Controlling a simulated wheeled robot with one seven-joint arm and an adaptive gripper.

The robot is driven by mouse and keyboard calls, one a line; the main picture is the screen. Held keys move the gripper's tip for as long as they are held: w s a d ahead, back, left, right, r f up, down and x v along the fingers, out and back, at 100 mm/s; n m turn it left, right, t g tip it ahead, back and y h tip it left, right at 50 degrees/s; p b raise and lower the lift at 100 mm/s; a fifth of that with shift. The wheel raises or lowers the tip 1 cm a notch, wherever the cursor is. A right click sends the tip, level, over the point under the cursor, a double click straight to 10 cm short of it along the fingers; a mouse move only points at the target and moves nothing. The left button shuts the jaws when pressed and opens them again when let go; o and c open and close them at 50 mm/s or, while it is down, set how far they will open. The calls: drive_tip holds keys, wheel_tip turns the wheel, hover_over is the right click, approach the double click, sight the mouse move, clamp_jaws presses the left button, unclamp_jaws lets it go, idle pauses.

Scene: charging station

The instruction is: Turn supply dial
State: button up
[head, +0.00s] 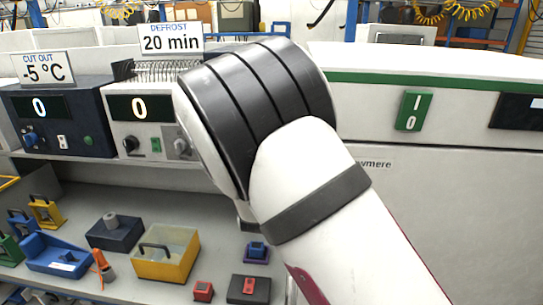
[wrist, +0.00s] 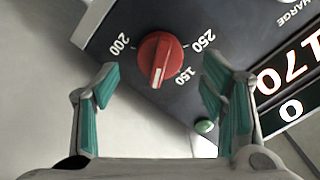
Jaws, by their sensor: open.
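A round red dial (wrist: 160,58) sits on a dark panel in the wrist view, with the marks 200, 250 and 150 around it. A pale line on the dial points down in the picture. My gripper (wrist: 160,78) is open, its teal-padded fingers to the left and right of the dial with gaps to both. I cannot tell how far the tips are from the panel. In the head view my arm hides the dial and most of the gripper.
In the wrist view, a display (wrist: 287,72) reads 170 with a 0 below, and a green button (wrist: 205,126) is near the right finger. The head view shows two control boxes, a shelf with a yellow box (head: 166,256), and a green switch (head: 410,111).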

drive_tip(key=s, duration=0.8)
drive_tip(key=shift+s, duration=0.4)
drive_tip(key=shift+a, duration=0.1)
